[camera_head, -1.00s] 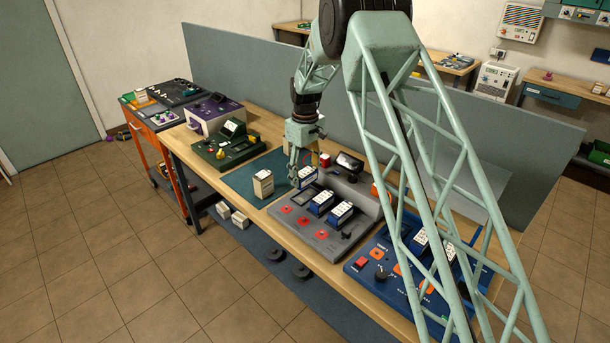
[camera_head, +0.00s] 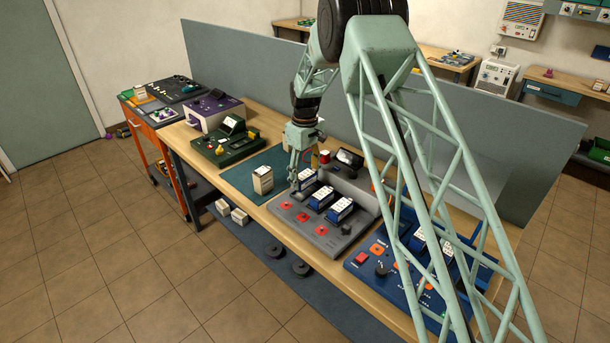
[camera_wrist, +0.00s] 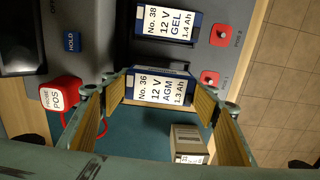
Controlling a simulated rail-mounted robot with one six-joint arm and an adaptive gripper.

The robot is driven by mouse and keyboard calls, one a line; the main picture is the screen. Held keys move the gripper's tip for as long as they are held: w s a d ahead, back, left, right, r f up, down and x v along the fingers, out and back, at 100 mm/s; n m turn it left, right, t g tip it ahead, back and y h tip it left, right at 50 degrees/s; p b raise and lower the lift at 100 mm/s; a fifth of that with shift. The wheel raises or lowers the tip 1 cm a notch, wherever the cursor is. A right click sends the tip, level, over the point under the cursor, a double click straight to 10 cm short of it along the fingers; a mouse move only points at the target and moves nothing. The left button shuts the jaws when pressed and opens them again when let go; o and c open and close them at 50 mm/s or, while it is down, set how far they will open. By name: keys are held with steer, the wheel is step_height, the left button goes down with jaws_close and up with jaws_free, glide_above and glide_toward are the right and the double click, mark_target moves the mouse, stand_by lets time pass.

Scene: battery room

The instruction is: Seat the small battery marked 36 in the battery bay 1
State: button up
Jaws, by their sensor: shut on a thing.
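The battery marked 36 (camera_wrist: 158,89) is a small white and blue block with a "12 V AGM" label. My gripper (camera_wrist: 158,112) is shut on it, one finger on each side, in the wrist view. In the head view my gripper (camera_head: 298,178) holds the battery (camera_head: 307,180) at the left end of the grey battery station (camera_head: 292,213). Battery 38 (camera_wrist: 166,22) stands beside it in the station, with a gap between. I cannot tell whether battery 36 touches the bay floor; the bay under it is hidden.
A red probe (camera_wrist: 60,95) lies close to one finger. A beige battery (camera_head: 262,182) stands on the teal mat (camera_head: 240,180). More blue batteries (camera_head: 340,210) stand in the grey station, and a blue panel (camera_head: 375,285) lies to the right.

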mark_target(305, 184)
steer(key=shift+f+b, duration=0.35)
steer(key=shift+f, duration=0.95)
steer(key=shift+f+b, duration=0.4)
steer(key=shift+f, duration=0.2)
stand_by(1.8)
steer(key=o, duration=0.9)
steer(key=shift+r+p, duration=1.9)
steer(key=shift+r, duration=3.6)
